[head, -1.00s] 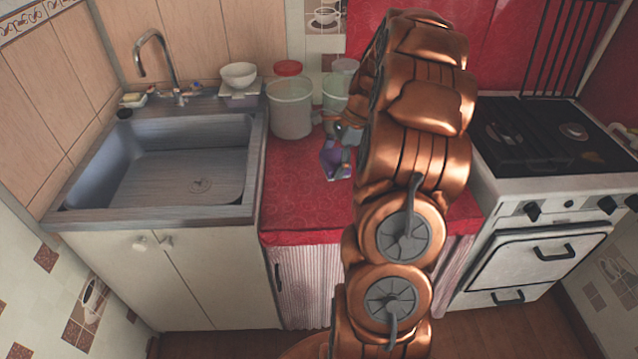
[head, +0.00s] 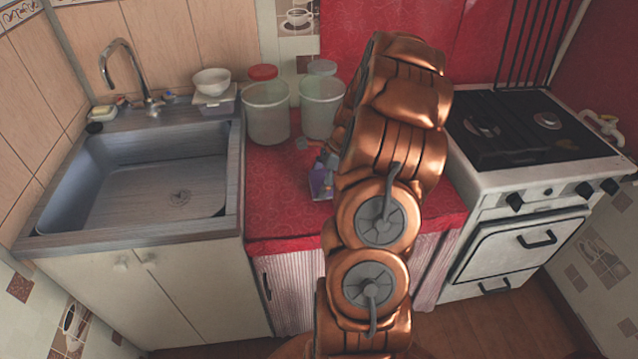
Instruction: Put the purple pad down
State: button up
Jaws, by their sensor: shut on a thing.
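The purple pad (head: 320,184) is over the red oilcloth counter (head: 275,195), between the sink and the stove, near the buckets. My gripper (head: 326,163) is shut on the purple pad, with grey finger parts at its upper side. The pad looks tilted. I cannot tell whether its lower edge touches the cloth. My copper-coloured arm hides the right part of the gripper and some of the counter behind it.
Two translucent buckets (head: 268,112) (head: 320,105) stand at the back of the counter. The sink (head: 150,180) is at left, with a white bowl (head: 211,81) behind it. The stove (head: 535,130) is at right. Red cloth is clear left of the pad.

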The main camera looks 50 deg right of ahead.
jog(key=shift+f, duration=0.65)
jog(key=shift+f, duration=0.1)
jog(key=o, duration=0.9)
